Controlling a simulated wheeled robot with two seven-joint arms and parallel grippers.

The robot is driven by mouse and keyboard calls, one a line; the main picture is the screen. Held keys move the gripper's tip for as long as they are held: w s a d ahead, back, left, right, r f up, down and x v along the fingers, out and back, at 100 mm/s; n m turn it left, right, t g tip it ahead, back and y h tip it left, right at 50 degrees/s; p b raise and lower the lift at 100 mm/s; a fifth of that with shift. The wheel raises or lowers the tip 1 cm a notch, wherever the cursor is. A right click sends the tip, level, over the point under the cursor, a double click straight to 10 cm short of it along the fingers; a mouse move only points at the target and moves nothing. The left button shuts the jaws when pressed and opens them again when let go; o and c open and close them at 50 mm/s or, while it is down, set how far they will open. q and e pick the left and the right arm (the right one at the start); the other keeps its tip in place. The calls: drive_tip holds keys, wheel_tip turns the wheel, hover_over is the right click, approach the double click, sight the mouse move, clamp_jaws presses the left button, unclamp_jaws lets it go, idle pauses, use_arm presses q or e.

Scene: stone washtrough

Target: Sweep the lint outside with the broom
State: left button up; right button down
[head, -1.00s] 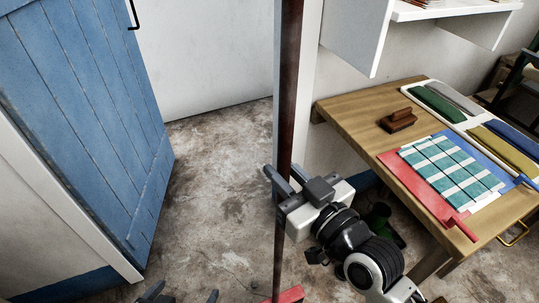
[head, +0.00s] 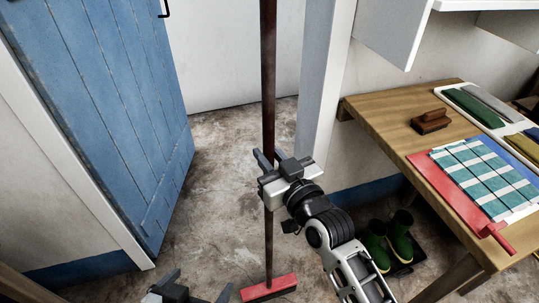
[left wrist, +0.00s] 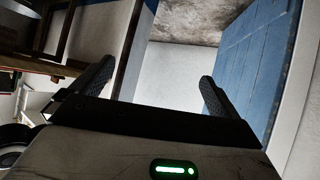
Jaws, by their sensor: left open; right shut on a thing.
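The broom has a long dark brown handle (head: 268,90) that stands nearly upright in the head view. Its red head (head: 269,288) is low at the bottom of the view, over the stone floor. My right gripper (head: 268,160) is shut around the handle about midway along what shows. My left gripper (head: 202,288) is low at the bottom edge of the head view, left of the broom head, open and empty. Its two fingers also show apart in the left wrist view (left wrist: 155,85). I cannot make out any lint on the mottled floor.
A blue plank door (head: 110,110) stands open at the left, with clear floor (head: 215,165) beyond the doorway. A white post (head: 318,100) is right of the handle. A wooden table (head: 385,118) with cloths and a brush stands at the right. Green boots (head: 400,240) stand beneath it.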

use_arm(q)
drive_tip(key=shift+w+d+f+n+h+b, duration=0.1)
drive_tip(key=shift+d+f+n+h+b, duration=0.35)
drive_tip(key=shift+b, duration=1.45)
use_arm(e)
drive_tip(key=shift+f, duration=2.55)
use_arm(q)
drive_tip(key=shift+f+t, duration=0.15)
drive_tip(key=shift+t, duration=0.15)
